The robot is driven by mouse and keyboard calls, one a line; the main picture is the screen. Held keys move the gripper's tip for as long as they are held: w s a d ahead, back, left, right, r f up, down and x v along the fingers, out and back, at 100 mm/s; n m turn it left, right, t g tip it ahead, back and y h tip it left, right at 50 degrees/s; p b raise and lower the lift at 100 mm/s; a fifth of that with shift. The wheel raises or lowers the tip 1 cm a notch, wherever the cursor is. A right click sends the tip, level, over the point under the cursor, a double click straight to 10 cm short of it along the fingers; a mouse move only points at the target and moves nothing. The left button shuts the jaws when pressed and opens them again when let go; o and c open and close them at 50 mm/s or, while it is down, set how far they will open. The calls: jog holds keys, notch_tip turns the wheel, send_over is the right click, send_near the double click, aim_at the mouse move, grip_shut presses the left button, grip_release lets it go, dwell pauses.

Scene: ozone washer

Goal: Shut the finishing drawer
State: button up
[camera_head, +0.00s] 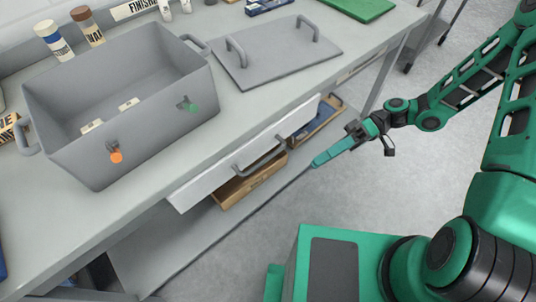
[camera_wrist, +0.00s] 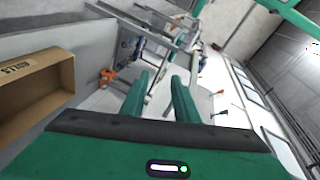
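The finishing drawer (camera_head: 225,172) under the bench top has a long pale front with a grey bar handle (camera_head: 262,158). Its front stands out from the bench edge, so it is partly open. My gripper (camera_head: 314,164) is in front of the drawer, to the right of the handle and apart from it. In the wrist view my gripper (camera_wrist: 160,78) shows two green fingers with a gap between them and nothing held. The inside of the drawer is not visible in the head view.
The bench top (camera_head: 250,105) carries a grey tub (camera_head: 150,130), a flat lid with handles (camera_head: 275,55) and bottles (camera_head: 55,42). A brown box (camera_head: 248,186) sits below the drawer; a box also shows in the wrist view (camera_wrist: 40,95). The floor (camera_head: 270,215) in front is clear.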

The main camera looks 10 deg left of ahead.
aim_at(267, 157)
jog(key=s+a+r+y, duration=0.1)
jog(key=a, duration=0.4)
jog(key=s+a+r+n+y, duration=0.1)
jog(key=s+a+y, duration=0.1)
jog(key=a, duration=0.2)
jog(key=s+a+r+g+y, duration=0.1)
jog(key=a+r+y, duration=0.1)
jog(key=a, duration=0.3)
jog(key=shift+s+a+n, duration=0.3)
jog(key=shift+s, duration=0.1)
grip_shut()
